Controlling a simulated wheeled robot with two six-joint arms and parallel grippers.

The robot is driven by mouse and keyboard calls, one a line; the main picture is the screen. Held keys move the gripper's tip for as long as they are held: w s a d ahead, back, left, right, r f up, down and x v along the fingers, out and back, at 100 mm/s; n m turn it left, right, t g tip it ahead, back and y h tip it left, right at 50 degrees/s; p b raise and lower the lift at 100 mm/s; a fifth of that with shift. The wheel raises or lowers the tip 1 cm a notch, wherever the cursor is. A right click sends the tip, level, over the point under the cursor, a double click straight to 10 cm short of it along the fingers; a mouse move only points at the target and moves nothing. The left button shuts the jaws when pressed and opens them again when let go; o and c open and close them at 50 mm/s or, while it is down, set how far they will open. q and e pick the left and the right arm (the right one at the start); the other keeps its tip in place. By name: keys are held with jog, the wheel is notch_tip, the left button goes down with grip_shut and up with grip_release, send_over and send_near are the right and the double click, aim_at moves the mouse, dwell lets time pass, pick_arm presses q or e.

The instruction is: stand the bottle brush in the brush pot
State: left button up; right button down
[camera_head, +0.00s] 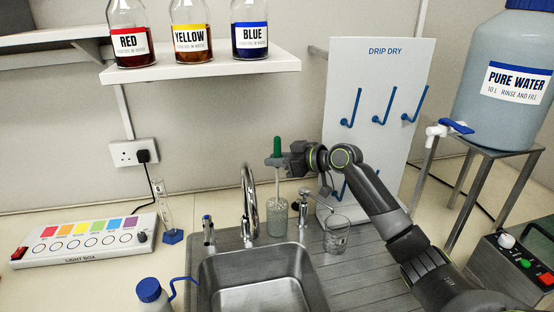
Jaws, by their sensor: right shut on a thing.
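The bottle brush has a green handle (277,147) and stands upright behind the sink. My right gripper (276,161) is shut on it just below the green part. A clear, greyish pot (277,225) stands at the sink's back edge, directly below the gripper. The brush's lower part lines up with the pot and appears to be inside it; whether it touches the bottom cannot be told. My left gripper is not in view.
The tap (250,205) stands close left of the pot. A glass beaker (337,240) is to its right on the drainer, before the drip-dry board (375,75). A blue-capped wash bottle (152,291) stands left of the sink (262,280).

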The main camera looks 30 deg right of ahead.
jog(key=c, duration=1.3)
grip_release()
jog(key=shift+b+v, duration=2.55)
jog(key=shift+v, duration=6.1)
jog(key=shift+f, duration=0.1)
